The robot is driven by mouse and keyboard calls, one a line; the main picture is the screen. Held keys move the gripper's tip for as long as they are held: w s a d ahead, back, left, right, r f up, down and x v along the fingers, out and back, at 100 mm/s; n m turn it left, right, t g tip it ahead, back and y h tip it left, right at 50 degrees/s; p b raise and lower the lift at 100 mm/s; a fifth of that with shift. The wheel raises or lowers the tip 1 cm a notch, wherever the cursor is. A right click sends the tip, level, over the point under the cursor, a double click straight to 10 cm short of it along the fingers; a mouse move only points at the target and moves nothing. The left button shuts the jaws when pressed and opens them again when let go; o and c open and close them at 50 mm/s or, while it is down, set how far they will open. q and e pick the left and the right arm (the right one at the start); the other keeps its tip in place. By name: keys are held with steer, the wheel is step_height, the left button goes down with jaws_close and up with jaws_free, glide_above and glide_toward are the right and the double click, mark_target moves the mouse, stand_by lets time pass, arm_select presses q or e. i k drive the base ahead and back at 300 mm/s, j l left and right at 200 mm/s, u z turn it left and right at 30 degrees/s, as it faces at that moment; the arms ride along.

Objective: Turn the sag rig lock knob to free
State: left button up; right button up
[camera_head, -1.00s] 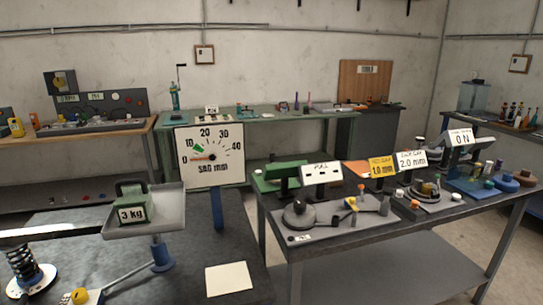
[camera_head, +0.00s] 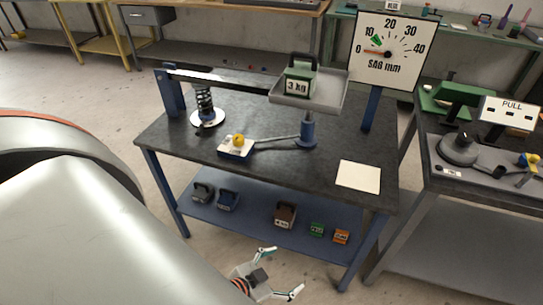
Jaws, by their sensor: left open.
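The sag rig stands on a dark bench (camera_head: 270,120). A yellow knob (camera_head: 238,140) sits on a small white and blue block (camera_head: 235,152) at the bench's front left; I take it for the lock knob, its label too small to read. A grey rod runs from the block to a blue post (camera_head: 307,132) under the tray (camera_head: 330,97), which holds a green 3 kg weight (camera_head: 298,86). A black spring (camera_head: 204,100) stands under the beam at left. The sag dial (camera_head: 387,50) points near 0. My left gripper (camera_head: 285,270) is open and empty, low in front of the bench. My right gripper is out of view.
A blue lower shelf (camera_head: 255,222) holds several weights. A white card (camera_head: 359,176) lies at the bench's front right. The neighbouring bench (camera_head: 480,195) at right holds a PULL sign (camera_head: 508,113). Bench top around the knob is clear.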

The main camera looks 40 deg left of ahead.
mark_target(238, 140)
steer(key=u, duration=1.45)
